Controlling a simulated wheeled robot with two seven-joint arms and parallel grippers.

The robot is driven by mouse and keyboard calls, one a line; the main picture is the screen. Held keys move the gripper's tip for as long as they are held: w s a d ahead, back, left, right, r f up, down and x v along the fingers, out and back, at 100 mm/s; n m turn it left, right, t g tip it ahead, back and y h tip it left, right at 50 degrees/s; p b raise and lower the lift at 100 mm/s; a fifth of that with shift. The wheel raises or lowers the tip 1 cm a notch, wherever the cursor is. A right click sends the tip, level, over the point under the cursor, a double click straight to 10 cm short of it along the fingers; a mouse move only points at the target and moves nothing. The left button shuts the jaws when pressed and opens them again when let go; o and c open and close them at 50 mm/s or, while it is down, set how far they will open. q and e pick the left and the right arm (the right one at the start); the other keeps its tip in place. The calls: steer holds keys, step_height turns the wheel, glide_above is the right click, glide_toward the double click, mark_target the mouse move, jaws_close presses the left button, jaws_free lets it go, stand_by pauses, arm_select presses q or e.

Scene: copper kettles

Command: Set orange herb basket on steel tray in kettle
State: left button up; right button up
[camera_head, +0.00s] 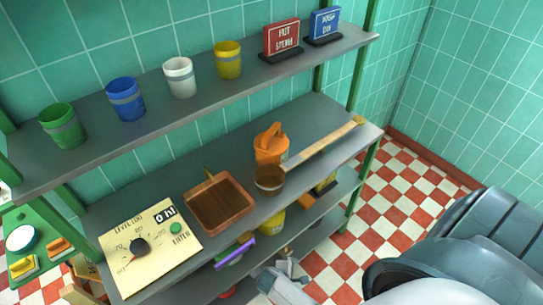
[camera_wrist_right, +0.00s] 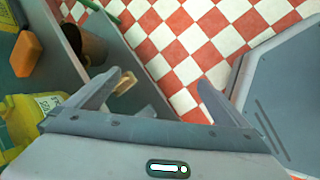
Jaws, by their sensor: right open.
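My right gripper (camera_head: 285,283) is at the bottom of the head view, in front of the shelf rack. In the right wrist view its two fingers (camera_wrist_right: 160,78) are spread apart with nothing between them. An orange container with a raised handle (camera_head: 271,146) stands on the middle shelf in the head view; I cannot tell whether it is the herb basket. An orange object (camera_wrist_right: 27,53) also shows at the left of the right wrist view. I cannot make out a steel tray or a kettle. My left gripper is not in view.
The middle shelf holds a control panel (camera_head: 146,246), brown square pan (camera_head: 220,203) and brown round vessel (camera_head: 269,180) with a long handle. Several cups and two signs stand on the upper shelf (camera_head: 150,130). A yellow container (camera_wrist_right: 25,125) is near my right gripper. Checkered floor (camera_head: 385,190) is clear.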

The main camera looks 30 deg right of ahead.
steer(key=s+a+f+m+y+b, duration=0.1)
steer(key=s+a+f+y+b, duration=0.1)
steer(key=s+f, duration=0.65)
steer(key=s+a+f+m+y+b, duration=0.2)
steer(key=s+a+f, duration=0.1)
steer(key=s+f, duration=0.55)
arm_select(q)
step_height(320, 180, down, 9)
steer(key=b, duration=0.3)
arm_select(e)
steer(key=s+f+m+y, duration=0.1)
steer(key=s+f+m, duration=0.2)
steer(key=s+f, duration=0.5)
steer(key=s, duration=0.3)
steer(key=shift+s+f+m, duration=0.2)
steer(key=shift+s+m, duration=0.15)
steer(key=shift+m, duration=0.05)
